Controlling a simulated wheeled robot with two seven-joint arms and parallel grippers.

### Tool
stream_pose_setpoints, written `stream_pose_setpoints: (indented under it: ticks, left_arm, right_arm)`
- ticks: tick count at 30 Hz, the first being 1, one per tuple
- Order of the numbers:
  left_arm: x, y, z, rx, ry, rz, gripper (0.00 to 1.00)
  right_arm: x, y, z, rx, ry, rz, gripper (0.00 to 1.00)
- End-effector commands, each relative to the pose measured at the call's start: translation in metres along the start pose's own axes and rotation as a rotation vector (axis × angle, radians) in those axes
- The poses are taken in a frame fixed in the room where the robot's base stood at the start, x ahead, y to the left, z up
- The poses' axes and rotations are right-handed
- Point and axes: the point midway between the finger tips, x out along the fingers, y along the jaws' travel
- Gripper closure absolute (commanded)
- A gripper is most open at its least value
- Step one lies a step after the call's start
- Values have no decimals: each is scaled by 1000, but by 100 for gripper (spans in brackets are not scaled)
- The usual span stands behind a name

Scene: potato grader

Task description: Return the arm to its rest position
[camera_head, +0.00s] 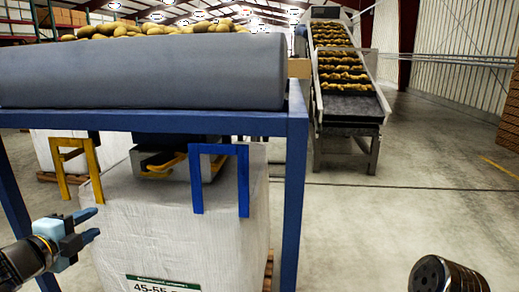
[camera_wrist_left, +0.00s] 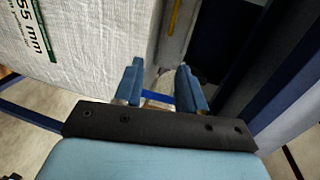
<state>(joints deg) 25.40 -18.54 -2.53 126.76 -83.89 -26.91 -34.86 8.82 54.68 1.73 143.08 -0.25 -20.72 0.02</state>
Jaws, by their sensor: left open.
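My left gripper (camera_head: 88,224) is at the lower left of the head view, in front of the blue frame and left of the white bulk bag (camera_head: 170,225). Its two blue fingers are apart with nothing between them. In the left wrist view the open fingers (camera_wrist_left: 163,88) point toward the bag (camera_wrist_left: 85,40) and a dark gap beside it. My right gripper does not show; a dark ribbed cylinder stands at the lower right, and I cannot tell what it is.
A yellow bracket (camera_head: 90,165) and a blue bracket (camera_head: 220,150) hang at the bag. An inclined conveyor (camera_head: 350,105) stands behind. The floor (camera_head: 420,190) on the right is clear.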

Motion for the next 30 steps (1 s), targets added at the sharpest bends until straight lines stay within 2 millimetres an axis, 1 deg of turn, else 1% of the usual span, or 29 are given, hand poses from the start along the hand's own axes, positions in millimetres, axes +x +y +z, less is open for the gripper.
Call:
stream_pose_setpoints:
  ticks: [2,10,14,17,20,23,26,27,28,29,30]
  left_arm:
    - [3,4,-1,-14,5,6,60]
    - [33,39,-15,-198,35,64,60]
    - [51,64,-26,-317,50,110,60]
    - [68,91,-38,-439,57,161,60]
    - [84,125,-54,-584,58,229,60]
    - [100,168,-76,-754,43,320,60]
    - [113,226,-108,-962,0,450,60]
    - [115,253,-124,-1056,-31,515,60]
    - [115,276,-138,-1130,-62,570,60]
    - [113,299,-151,-1202,-98,624,60]
    - [108,329,-170,-1293,-155,699,60]
  right_arm:
    - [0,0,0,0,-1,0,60]
    - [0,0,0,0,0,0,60]
    - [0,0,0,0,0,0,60]
    - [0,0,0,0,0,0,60]
    - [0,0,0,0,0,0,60]
    - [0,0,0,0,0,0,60]
    - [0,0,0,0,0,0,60]
    - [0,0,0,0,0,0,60]
    - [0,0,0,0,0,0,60]
    - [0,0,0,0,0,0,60]
    - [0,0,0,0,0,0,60]
